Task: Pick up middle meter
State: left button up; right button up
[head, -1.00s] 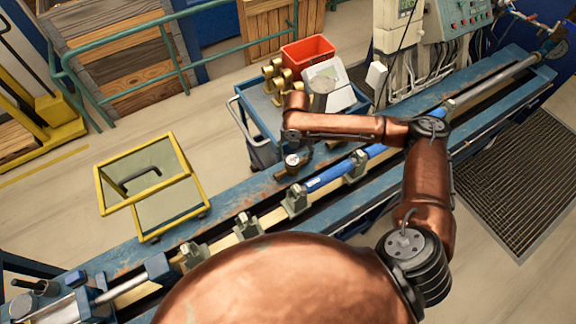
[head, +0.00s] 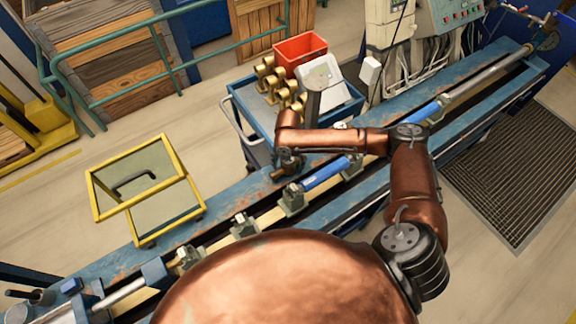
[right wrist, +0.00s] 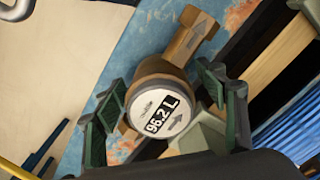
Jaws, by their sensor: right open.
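A bronze-coloured meter (right wrist: 155,105) with a round white display reading 96.2 L sits on the blue bench in the right wrist view. Its pipe end points to the upper right. My right gripper (right wrist: 166,112) is open, with one dark green finger on each side of the meter. I cannot tell whether the fingers touch it. In the head view my right gripper (head: 287,163) is low over the far edge of the bench and mostly hides this meter. My left gripper is not in view.
The blue bench (head: 125,262) runs diagonally, with clamp blocks (head: 292,199) and a blue pipe (head: 326,174) beside the gripper. Behind it stands a blue cart (head: 243,98) with several brass meters (head: 270,82) and a red bin (head: 299,52). A yellow-framed glass case (head: 147,190) stands left.

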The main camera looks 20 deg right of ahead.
jog(key=shift+c, duration=0.4)
grip_shut()
dwell(0.4)
jog(key=shift+r, duration=0.1)
